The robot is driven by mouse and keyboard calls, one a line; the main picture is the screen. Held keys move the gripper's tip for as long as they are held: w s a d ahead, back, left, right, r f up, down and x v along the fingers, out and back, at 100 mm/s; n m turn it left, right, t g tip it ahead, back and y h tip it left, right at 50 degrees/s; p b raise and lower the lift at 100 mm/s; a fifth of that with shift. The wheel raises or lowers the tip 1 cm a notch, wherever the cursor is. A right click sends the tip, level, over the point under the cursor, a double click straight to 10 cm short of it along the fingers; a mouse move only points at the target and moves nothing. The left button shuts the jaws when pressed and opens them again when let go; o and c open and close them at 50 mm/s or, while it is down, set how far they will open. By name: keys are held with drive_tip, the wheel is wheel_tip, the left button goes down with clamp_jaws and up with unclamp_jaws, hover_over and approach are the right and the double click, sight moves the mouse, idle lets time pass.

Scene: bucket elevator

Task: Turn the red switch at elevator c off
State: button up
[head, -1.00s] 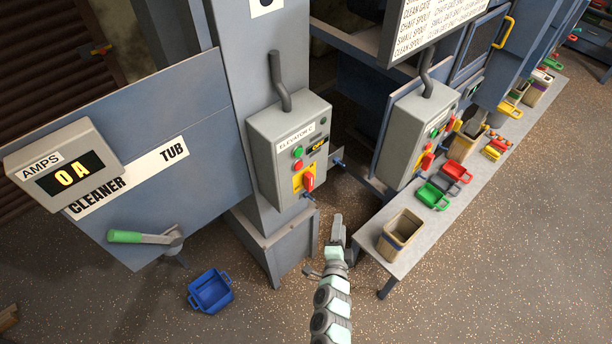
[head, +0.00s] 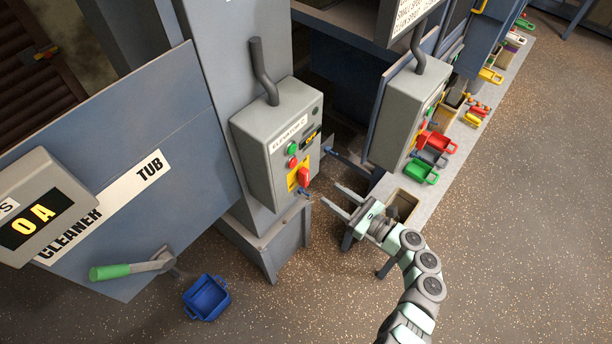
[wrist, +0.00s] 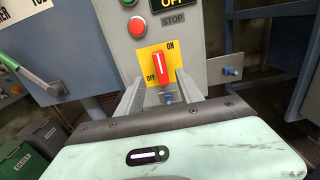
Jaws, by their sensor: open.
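The elevator C control box (head: 262,131) is a grey box on the blue column, with a green button, a red button and a red rotary switch (head: 303,177) on a yellow plate. In the wrist view the red switch (wrist: 161,66) stands roughly upright, between the OFF mark at lower left and the ON mark at upper right, leaning nearer ON. My gripper (head: 336,201) is open, its two fingers pointing left at the switch from a short distance. In the wrist view the fingers (wrist: 158,88) lie either side of the switch's lower part; contact cannot be told.
A second control box (head: 402,112) stands to the right. A small bolt (wrist: 231,71) sticks out right of the box in the wrist view. A bench (head: 462,135) with several scoops and bins runs along the right. A blue bin (head: 206,298) sits on the floor.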

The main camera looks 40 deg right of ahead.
sight(307, 178)
drive_tip(key=w, duration=0.3)
drive_tip(key=w+a, duration=0.1)
drive_tip(key=w, duration=0.6)
drive_tip(key=shift+a+f+p, duration=0.1)
drive_tip(key=shift+a+p, duration=0.1)
drive_tip(key=shift+p, duration=0.15)
drive_tip(key=shift+c, duration=0.5)
clamp_jaws()
